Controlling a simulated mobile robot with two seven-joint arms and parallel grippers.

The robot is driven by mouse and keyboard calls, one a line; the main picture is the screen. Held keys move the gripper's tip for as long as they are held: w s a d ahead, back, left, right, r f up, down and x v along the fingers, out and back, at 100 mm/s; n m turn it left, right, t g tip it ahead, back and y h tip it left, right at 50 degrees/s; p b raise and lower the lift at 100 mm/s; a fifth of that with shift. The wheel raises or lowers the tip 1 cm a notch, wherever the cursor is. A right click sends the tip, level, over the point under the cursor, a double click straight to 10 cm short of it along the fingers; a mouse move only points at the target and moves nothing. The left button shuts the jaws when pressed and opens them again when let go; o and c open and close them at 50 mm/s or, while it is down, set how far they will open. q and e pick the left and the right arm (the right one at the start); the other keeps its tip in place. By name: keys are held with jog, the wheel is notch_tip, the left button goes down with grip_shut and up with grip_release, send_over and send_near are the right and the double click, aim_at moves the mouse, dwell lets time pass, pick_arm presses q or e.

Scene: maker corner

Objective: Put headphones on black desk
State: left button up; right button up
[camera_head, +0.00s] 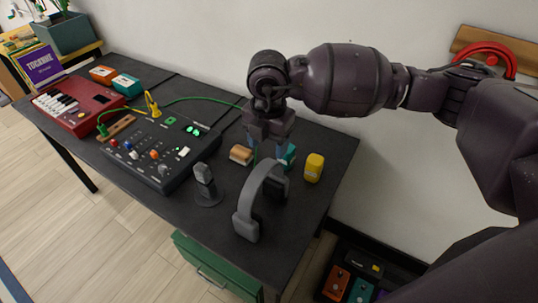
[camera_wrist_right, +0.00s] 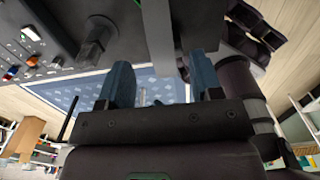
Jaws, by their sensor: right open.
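Grey headphones (camera_head: 243,219) stand on the black desk (camera_head: 318,208) near its front right part, with the band arched upward. My right gripper (camera_head: 268,156) is open, pointing down just behind the headphones, with blue fingertips apart. In the right wrist view the gripper (camera_wrist_right: 163,82) shows its two blue fingers spread, and a grey strip, probably the headphones' band (camera_wrist_right: 158,36), passes in front of them. I cannot tell whether the fingers touch it. My left gripper is not in view.
A microphone (camera_head: 204,182), wooden block (camera_head: 241,154), teal item (camera_head: 289,156) and yellow container (camera_head: 314,167) stand close by. A mixer (camera_head: 160,152) and red keyboard (camera_head: 78,105) fill the left. A red band (camera_head: 493,52) hangs on the wall, partly behind my arm.

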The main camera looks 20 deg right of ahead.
jog(key=shift+r, duration=2.75)
